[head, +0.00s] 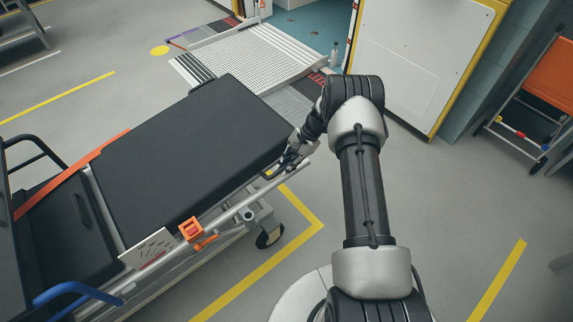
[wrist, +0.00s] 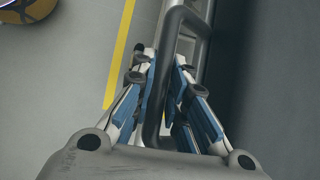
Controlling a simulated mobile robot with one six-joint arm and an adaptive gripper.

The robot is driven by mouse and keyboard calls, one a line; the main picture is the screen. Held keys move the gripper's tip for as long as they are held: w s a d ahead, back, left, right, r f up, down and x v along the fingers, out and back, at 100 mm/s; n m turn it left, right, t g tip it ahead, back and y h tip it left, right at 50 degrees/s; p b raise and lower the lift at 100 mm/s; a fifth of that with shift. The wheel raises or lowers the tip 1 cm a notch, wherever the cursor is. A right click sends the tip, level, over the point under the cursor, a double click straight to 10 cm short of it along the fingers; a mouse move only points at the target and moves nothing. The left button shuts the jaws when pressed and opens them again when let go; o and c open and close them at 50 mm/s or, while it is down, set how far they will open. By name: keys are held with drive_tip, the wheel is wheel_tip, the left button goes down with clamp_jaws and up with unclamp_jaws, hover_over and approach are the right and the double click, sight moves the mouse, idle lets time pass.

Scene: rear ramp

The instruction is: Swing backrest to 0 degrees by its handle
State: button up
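The backrest (head: 185,150) is the long dark padded panel of the stretcher in the head view. It looks nearly level with the frame, but I cannot read its exact angle. My gripper (head: 286,163) is at the panel's right end, low beside its edge. In the wrist view the dark, bent bar of the handle (wrist: 171,28) runs between the fingers of my gripper (wrist: 164,58). The fingers are drawn in close on both sides of the bar. In the head view the handle is mostly hidden by my gripper. The panel's dark side (wrist: 285,70) fills the right of the wrist view.
An orange buckle (head: 191,229) and a side rail (head: 235,212) run along the near edge. A ribbed ramp (head: 250,55) lies beyond the stretcher. A white door panel (head: 420,55) stands behind my arm. Floor with yellow lines (head: 245,285) is clear at the front.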

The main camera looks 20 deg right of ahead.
drive_tip(key=o, duration=0.5)
drive_tip(key=v, duration=1.2)
drive_tip(key=shift+c, duration=0.5)
